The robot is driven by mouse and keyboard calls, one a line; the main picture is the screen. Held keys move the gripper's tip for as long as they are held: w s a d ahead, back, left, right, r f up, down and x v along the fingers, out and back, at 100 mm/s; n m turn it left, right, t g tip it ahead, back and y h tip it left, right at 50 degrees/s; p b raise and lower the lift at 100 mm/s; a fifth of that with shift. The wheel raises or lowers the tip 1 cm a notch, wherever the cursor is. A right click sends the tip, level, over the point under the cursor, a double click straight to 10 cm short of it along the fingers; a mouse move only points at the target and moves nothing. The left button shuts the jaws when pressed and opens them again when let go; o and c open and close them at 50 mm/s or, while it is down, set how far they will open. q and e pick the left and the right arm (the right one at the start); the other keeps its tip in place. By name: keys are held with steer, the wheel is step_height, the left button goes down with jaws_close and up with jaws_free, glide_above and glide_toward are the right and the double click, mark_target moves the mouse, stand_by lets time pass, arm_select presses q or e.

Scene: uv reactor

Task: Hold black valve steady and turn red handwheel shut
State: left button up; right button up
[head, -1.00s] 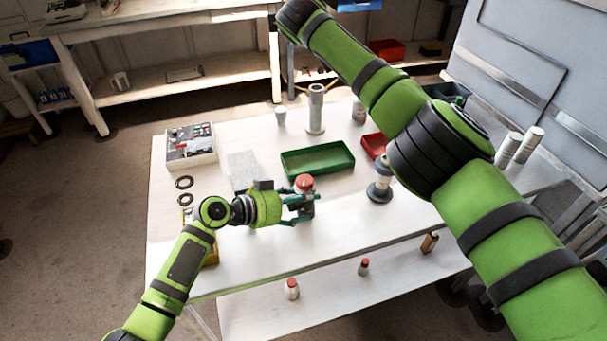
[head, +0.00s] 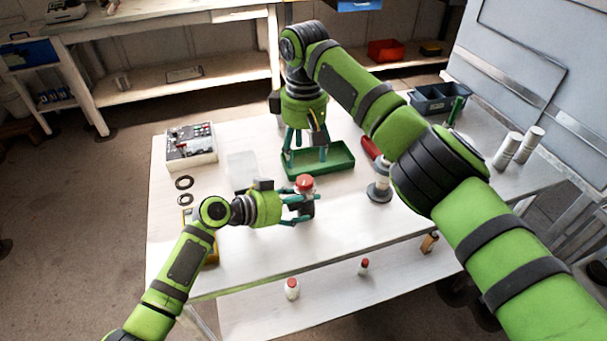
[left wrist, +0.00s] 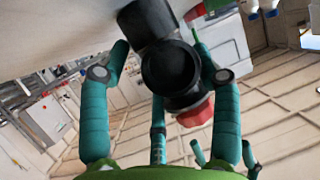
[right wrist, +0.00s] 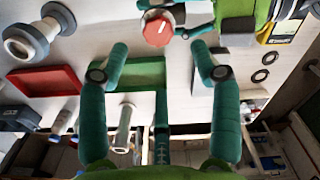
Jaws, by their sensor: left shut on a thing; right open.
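The black valve (head: 307,208) stands on the white table with its red handwheel (head: 304,181) on top. My left gripper (head: 303,209) is shut on the valve's body from the left. In the left wrist view the black valve (left wrist: 170,72) sits between the fingers, with part of the red handwheel (left wrist: 197,113) beside it. My right gripper (head: 307,158) is open and empty, pointing down above the green tray, behind the valve. In the right wrist view the red handwheel (right wrist: 158,30), with a white mark, lies beyond the fingertips, apart from them.
The green tray (head: 335,168) is behind the valve. A grey-and-white flanged fitting (head: 379,190) stands to its right. A control box (head: 190,148) and black rings (head: 184,182) are at the left. A red tray (right wrist: 48,80) shows in the right wrist view. The table's front is clear.

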mark_target(304, 180)
step_height(304, 180, down, 8)
steer(key=shift+r, duration=0.1)
steer(key=c, duration=1.1)
